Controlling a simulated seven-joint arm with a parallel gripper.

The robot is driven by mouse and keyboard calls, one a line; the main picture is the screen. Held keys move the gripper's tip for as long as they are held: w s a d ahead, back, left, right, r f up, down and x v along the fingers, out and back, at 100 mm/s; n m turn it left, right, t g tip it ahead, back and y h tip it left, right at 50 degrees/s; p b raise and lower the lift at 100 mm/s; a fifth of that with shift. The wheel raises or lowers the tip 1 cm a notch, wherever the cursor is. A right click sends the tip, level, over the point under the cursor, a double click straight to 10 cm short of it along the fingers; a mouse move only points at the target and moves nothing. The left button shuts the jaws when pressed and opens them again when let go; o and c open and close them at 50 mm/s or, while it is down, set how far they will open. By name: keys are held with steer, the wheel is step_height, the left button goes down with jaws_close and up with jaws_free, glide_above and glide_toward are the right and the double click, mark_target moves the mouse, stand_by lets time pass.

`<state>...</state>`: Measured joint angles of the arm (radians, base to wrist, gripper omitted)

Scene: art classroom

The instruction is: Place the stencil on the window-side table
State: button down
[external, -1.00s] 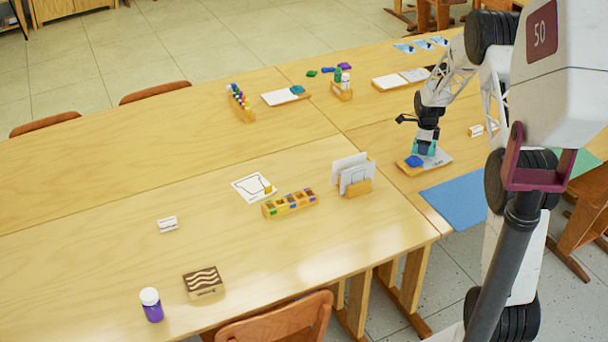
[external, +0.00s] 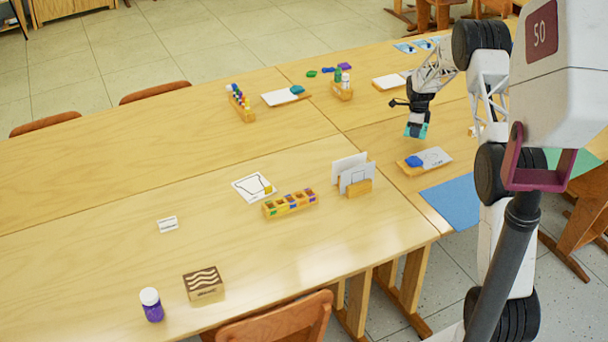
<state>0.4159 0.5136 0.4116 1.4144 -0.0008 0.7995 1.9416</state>
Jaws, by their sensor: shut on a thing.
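My gripper (external: 415,131) is raised above the right part of the tables, pointing down. It is shut on a small teal thing (external: 411,130), too small here to tell its shape or to be sure it is the stencil. Below it and apart from it lies a wooden board (external: 444,166) with a blue lump (external: 414,161) and a pale grey sheet. The tables are pale wood (external: 120,175); no window shows, so I cannot tell which one is window-side.
A card holder (external: 358,187) and a compartment tray (external: 290,204) stand left of my gripper. A blue mat (external: 456,201) lies at the front edge. A wave-patterned block (external: 204,286) and purple jar (external: 151,305) stand at front left. The left tabletop is largely clear.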

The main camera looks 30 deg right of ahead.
mark_target(413, 143)
steer(key=shift+w+d, duration=0.1)
steer(key=shift+w, duration=0.1)
steer(key=shift+f, duration=0.1)
steer(key=shift+f, duration=1.65)
steer(key=shift+f, duration=0.15)
steer(key=c, duration=1)
jaws_free()
step_height(413, 143, up, 12)
steer(key=shift+r, duration=0.2)
